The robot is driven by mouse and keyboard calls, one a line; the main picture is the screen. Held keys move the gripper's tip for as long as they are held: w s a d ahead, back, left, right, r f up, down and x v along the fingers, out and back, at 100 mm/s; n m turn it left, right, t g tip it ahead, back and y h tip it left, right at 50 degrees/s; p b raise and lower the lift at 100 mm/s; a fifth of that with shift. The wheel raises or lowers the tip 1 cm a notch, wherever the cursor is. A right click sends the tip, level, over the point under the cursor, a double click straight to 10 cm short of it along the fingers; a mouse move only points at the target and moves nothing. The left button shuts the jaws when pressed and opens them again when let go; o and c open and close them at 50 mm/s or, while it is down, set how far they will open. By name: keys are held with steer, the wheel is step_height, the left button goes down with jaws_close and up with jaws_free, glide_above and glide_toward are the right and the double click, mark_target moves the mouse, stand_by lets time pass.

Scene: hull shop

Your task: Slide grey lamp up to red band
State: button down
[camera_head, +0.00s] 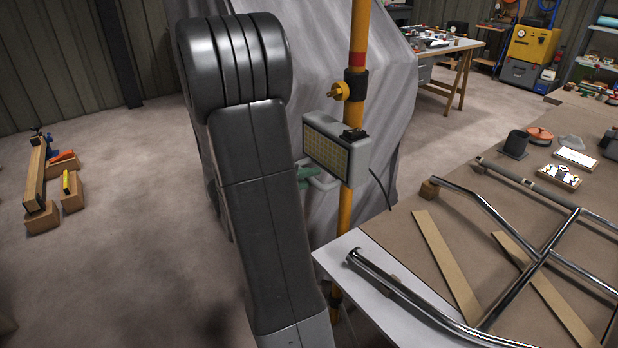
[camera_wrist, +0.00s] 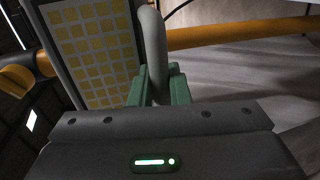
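The grey lamp (camera_head: 358,160) with a yellow-celled panel sits on an upright yellow pole (camera_head: 345,210). Its panel (camera_wrist: 95,45) fills the upper left of the wrist view. The red band (camera_head: 357,60) is higher on the pole. A black collar (camera_head: 355,82) with a yellow knob (camera_head: 340,91) lies between lamp and band, just under the band; bare pole shows between collar and lamp. My gripper (camera_wrist: 158,88) has green fingers on both sides of the lamp's grey handle (camera_wrist: 152,40), seemingly closed on it. In the head view my arm partly hides the gripper (camera_head: 309,174).
A grey-draped bulk (camera_head: 395,110) stands close behind the pole. A bench (camera_head: 390,235) with a chrome tube frame (camera_head: 480,200) reaches near the pole at right. A black cable (camera_head: 381,188) hangs from the lamp. Wooden blocks (camera_head: 42,218) lie on the floor at left.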

steer(key=shift+r, duration=0.1)
steer(key=shift+r, duration=1.35)
steer(key=c, duration=1.4)
jaws_free()
steer(key=shift+c, duration=0.2)
steer(key=shift+a, duration=0.1)
steer(key=b+v, duration=0.1)
steer(key=v, duration=1.2)
steer(key=shift+s+a, duration=0.25)
steer(key=x, duration=1.4)
steer(key=shift+p, duration=0.3)
